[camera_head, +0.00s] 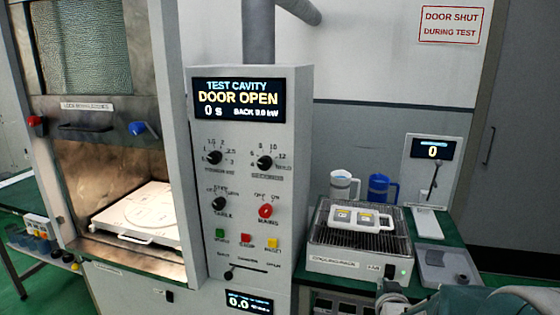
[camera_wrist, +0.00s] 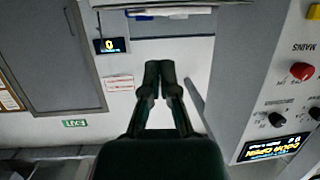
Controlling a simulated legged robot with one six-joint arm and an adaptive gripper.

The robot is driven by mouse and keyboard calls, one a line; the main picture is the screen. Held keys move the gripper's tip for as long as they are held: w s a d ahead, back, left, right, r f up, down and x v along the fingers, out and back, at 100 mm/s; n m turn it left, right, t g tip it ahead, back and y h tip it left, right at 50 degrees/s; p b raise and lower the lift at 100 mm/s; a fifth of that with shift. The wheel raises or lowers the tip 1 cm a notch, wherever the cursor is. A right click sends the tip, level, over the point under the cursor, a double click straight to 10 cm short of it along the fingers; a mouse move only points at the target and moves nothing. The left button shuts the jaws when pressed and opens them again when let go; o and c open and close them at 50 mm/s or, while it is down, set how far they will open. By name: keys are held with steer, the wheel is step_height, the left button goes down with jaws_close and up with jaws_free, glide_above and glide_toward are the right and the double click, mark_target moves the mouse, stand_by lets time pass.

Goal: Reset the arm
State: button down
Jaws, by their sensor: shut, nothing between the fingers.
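My gripper (camera_wrist: 160,68) shows in the wrist view with its two dark fingers together and nothing between them. The wrist view is upside down, and the fingers are in front of a pale wall, apart from the things around them. In the head view, part of my arm shows at the bottom right, and I cannot make out the fingertips there. The test cavity machine (camera_head: 290,90) stands left of centre, its display (camera_head: 238,99) reading DOOR OPEN. Its cavity is open, with a white tray (camera_head: 150,212) inside.
Right of the machine, a cooling rack (camera_head: 350,266) bears a white two-handled container (camera_head: 361,218). A small display stand (camera_head: 433,151) reads 0. A red knob (camera_wrist: 302,71) is on the panel at the right of the wrist view.

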steer(key=s+a+r+g+y, duration=0.1)
steer(key=s+a+r+g, duration=0.1)
steer(key=s, duration=0.6)
steer(key=s+a+r+n+g, duration=0.1)
steer(key=s+a+r+g, duration=0.2)
steer(key=s, duration=0.6)
steer(key=s+a+r+n+g+y, duration=0.1)
steer(key=s+a+r+g, duration=0.1)
steer(key=s, duration=0.7)
steer(key=shift+a+r+g+y, duration=0.3)
steer(key=shift+a+g, duration=0.6)
steer(key=shift+a, duration=0.25)
